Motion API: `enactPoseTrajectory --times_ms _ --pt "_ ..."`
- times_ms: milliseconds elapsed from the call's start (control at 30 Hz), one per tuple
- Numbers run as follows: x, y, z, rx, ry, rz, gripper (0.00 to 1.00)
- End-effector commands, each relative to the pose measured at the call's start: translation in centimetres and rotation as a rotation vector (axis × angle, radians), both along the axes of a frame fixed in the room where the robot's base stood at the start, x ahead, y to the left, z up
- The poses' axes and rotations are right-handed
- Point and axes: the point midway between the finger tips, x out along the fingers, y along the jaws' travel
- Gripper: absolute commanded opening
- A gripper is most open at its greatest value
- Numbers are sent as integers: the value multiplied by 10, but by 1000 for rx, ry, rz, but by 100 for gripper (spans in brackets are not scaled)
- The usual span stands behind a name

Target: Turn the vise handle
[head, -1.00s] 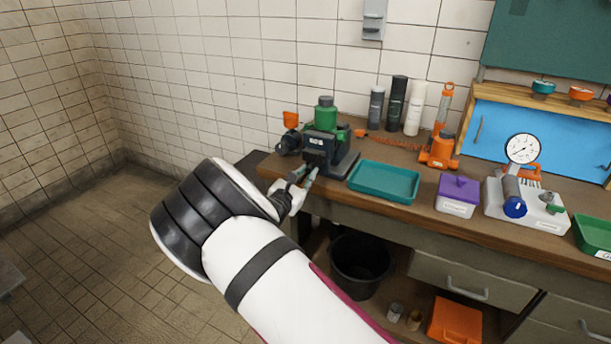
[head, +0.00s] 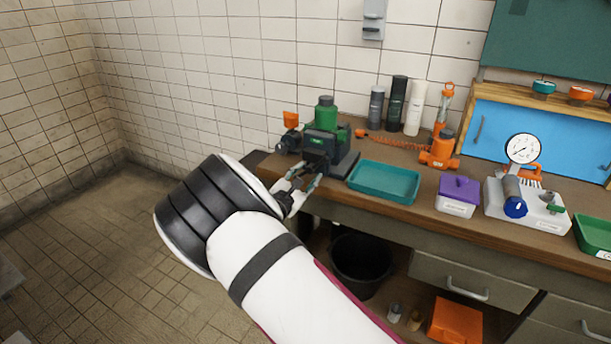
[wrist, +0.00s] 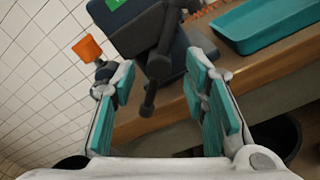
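The dark blue-grey vise (head: 318,150) stands at the left end of the bench, with a green label on its front. Its handle (wrist: 159,66) is a dark bar with a knobbed end, slanting down from the vise screw in the wrist view. My gripper (head: 301,184) is in front of the vise at the bench edge. In the wrist view my gripper (wrist: 166,82) is open, its teal-padded fingers apart on either side of the handle. The handle lies nearer the left finger, with clear gaps to both. Exact depth between handle and pads is hard to tell.
A teal tray (head: 384,182) lies right of the vise. A purple-lidded box (head: 459,190) is further right. A black bucket (head: 360,265) stands below the bench.

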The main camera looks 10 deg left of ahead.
Motion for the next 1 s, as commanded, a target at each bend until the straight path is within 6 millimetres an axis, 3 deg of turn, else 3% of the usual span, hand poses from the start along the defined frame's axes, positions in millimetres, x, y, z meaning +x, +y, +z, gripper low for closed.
enactPoseTrajectory --times_ms 233,367,800,1000 --pt "-1 1 1 0 -1 0 41" --pt "-11 5 1 0 0 1 41" --pt "-90 32 0 -1 0 2 41" --pt "-110 38 0 0 0 1 41"
